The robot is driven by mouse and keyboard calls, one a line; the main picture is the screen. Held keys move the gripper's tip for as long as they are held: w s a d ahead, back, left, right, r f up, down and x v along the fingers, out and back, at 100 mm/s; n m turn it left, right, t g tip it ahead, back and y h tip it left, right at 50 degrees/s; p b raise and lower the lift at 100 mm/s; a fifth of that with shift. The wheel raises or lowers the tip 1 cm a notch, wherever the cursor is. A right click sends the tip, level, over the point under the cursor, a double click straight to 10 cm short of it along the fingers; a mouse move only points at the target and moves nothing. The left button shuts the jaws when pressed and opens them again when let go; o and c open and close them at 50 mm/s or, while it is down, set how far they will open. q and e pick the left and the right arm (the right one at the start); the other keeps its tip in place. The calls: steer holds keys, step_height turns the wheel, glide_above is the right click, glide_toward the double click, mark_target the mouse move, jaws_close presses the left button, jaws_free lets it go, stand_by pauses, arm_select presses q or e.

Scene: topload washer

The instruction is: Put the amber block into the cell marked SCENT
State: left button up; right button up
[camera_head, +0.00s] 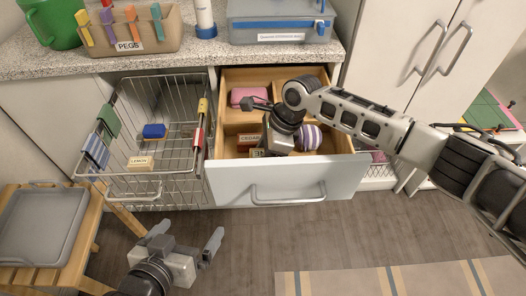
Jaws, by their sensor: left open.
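My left gripper (187,238) is open and empty, low over the floor in front of the wire basket. My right arm comes in from the right, and my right gripper (263,124) is down in the open wooden drawer (231,78). The arm hides much of the drawer, and I cannot tell whether the jaws hold anything. A block marked CEDAR (247,141) lies left of that gripper. I cannot make out an amber block for certain. No SCENT marking is readable; the small pale label (257,153) near the drawer front is too small to read.
The drawer also holds a pink case (249,96) and a striped ball (309,137). The wire basket (160,195) holds a blue block (154,131) and a LEMON block (140,163). The counter (190,60) carries a PEGS bin (128,45) and a grey box (279,27).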

arm_select(q)
steer(key=shift+r, duration=0.15)
arm_select(e)
steer(key=shift+f, duration=0.15)
steer(key=o, duration=0.7)
steer(key=shift+f, duration=0.1)
arm_select(q)
steer(key=shift+s+f, duration=0.1)
steer(key=shift+f, duration=0.3)
arm_select(e)
steer(key=p+v, duration=0.2)
steer(key=v, duration=0.9)
steer(key=shift+r, duration=0.3)
arm_select(q)
steer(key=shift+a+r, duration=0.1)
steer(key=shift+r, duration=0.3)
arm_select(e)
steer(key=shift+d+r, duration=0.15)
steer(key=shift+r, duration=0.35)
